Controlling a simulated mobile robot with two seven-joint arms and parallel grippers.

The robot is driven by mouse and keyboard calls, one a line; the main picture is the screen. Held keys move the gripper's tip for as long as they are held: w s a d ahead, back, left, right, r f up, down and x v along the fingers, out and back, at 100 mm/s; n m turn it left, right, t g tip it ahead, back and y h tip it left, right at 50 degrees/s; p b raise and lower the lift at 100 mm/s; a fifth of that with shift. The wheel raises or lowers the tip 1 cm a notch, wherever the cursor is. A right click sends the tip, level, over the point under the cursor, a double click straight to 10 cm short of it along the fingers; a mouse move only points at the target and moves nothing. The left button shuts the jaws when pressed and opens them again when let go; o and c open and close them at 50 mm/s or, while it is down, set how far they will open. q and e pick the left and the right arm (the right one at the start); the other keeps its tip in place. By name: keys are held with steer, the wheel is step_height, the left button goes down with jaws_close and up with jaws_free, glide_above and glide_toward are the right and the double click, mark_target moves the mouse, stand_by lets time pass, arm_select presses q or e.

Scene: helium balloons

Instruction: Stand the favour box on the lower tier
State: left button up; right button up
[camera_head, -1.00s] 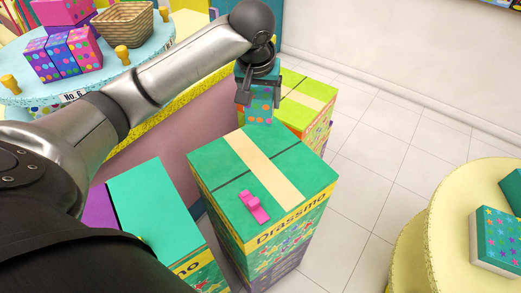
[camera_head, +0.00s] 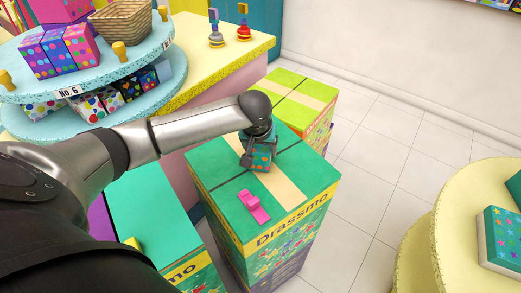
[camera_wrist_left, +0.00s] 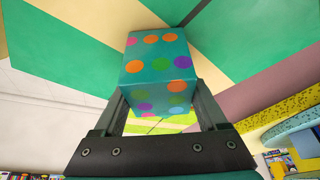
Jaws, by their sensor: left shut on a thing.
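The teal favour box with orange, pink and purple dots (camera_head: 262,158) is small and mostly covered by my left gripper (camera_head: 258,150) in the head view. The gripper is shut on it, over the far part of the green Drassmo carton's top; whether they touch cannot be told. In the left wrist view the favour box (camera_wrist_left: 157,70) sits between the two dark fingers (camera_wrist_left: 160,90). A pale blue two-tier stand is at the upper left. Its lower tier (camera_head: 158,100) carries several patterned boxes; its upper tier (camera_head: 95,72) holds dotted boxes and a basket. My right gripper is out of view.
The tall green Drassmo carton (camera_head: 215,165) bears a pink clip (camera_head: 253,206). Another Drassmo carton (camera_head: 150,215) stands left, a lime carton (camera_head: 290,112) behind. A yellow counter (camera_head: 245,58) holds two small weights. A yellow round stand (camera_head: 450,215) with a starred box is right.

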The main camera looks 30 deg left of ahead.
arm_select(q)
steer(key=shift+f, duration=0.15)
steer(key=o, duration=1.4)
